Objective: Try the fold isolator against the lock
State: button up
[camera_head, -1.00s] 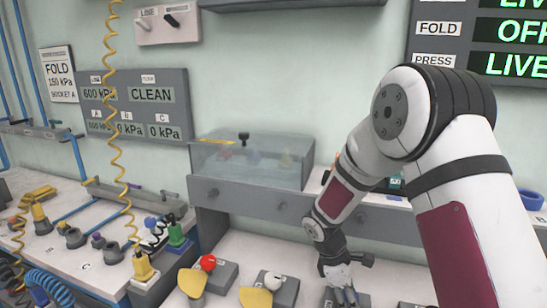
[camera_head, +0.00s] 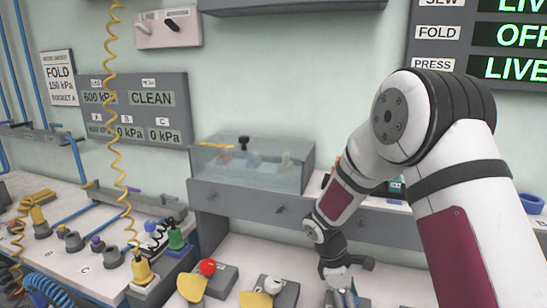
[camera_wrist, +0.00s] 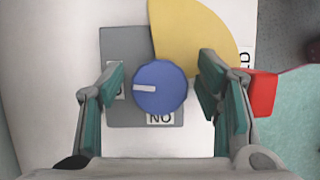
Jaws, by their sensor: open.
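In the wrist view a round blue knob (camera_wrist: 159,88) with a white pointer sits on a grey plate (camera_wrist: 126,45). The pointer faces left, and an upside-down "ON" label lies below the knob. A yellow fan-shaped piece (camera_wrist: 195,30) lies beside the knob, above and to its right. A red block (camera_wrist: 263,92), possibly the lock, is right of the yellow piece, partly behind a finger. My gripper (camera_wrist: 162,90) is open, its fingers on either side of the knob with gaps visible. In the head view my gripper (camera_head: 342,284) is at the bottom, hiding most of this switch.
Switches with a red knob (camera_head: 207,266) and a white knob (camera_head: 273,284) stand left of my gripper. A clear-lidded box (camera_head: 252,165) is behind. The wall board (camera_head: 437,33) shows FOLD OFF and PRESS LIVE. A yellow coiled hose (camera_head: 116,120) hangs at left.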

jog(key=shift+r+p, duration=0.95)
jog(key=shift+r, duration=1.4)
jog(key=shift+n+t+p, duration=0.5)
jog(key=shift+n+t, duration=0.1)
jog(key=shift+n, duration=1)
jog(key=s+d+r+m+t+y, duration=0.1)
jog(key=s+r+m, duration=0.35)
jog(key=r, duration=0.45)
jog(key=s+d+r+m+t, duration=0.1)
jog(key=s+r+m, duration=0.35)
jog(key=r, duration=0.55)
jog(key=s+a+r+m+t+y, duration=0.1)
jog(key=s+r+m, duration=0.2)
jog(key=s, duration=0.5)
jog(key=s+a+r+m+t+y, duration=0.1)
jog(key=s+r+m, duration=0.3)
jog(key=s, duration=0.5)
jog(key=shift+s+r+m+t+y, duration=0.25)
jog(key=shift+r+m+t+y, duration=0.05)
jog(key=shift+m+t+y, duration=0.35)
